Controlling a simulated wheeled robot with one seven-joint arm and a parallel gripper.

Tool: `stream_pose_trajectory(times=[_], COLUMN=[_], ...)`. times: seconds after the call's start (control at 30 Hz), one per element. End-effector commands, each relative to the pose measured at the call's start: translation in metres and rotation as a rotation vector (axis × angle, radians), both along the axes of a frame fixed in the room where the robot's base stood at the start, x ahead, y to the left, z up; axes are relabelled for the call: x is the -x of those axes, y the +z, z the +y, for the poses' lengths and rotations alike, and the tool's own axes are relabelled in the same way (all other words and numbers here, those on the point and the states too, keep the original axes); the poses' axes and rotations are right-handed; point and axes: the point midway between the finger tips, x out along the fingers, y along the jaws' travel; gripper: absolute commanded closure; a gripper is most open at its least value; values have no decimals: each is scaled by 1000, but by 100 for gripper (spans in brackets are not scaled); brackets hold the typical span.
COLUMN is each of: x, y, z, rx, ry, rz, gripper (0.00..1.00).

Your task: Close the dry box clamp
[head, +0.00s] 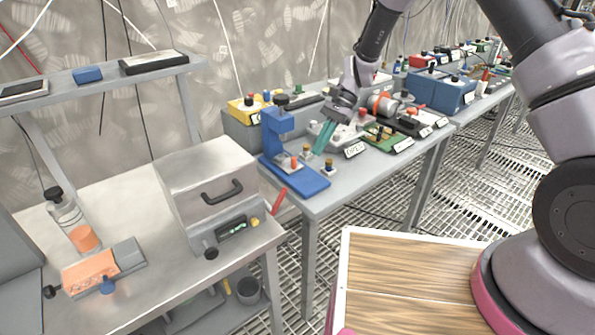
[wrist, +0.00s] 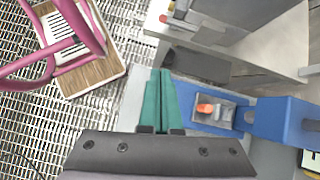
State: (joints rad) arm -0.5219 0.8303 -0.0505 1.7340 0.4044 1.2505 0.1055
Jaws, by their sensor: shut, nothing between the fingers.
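The dry box appears to be the grey metal box (head: 208,180) with a black handle on the left table. A red lever (head: 279,198), possibly its clamp, sticks up at the box's right front side. In the wrist view, part of a grey box (wrist: 262,12) shows at the top, with small red parts (wrist: 163,18) near its left corner. Whether the clamp is open is too small to tell. My gripper (head: 321,146) is shut and empty, its teal fingers together beside the blue press, right of the box and apart from it. The fingers (wrist: 162,92) also show in the wrist view.
The blue press (head: 285,145) stands on the second table (head: 330,200), near my fingers. A bottle (head: 66,212) and orange block (head: 90,272) are left of the grey box. A gap separates the tables.

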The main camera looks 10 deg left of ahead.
Motion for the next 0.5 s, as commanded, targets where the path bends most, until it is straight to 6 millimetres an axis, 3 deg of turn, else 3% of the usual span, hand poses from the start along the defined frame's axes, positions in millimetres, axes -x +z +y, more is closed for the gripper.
stream_pose_trajectory(times=[0.17, 0.5], x=[8, 45], y=[-14, -69], z=[5, 31], rx=[4, 5], ry=[12, 11], rz=[-3, 0], gripper=[100, 100])
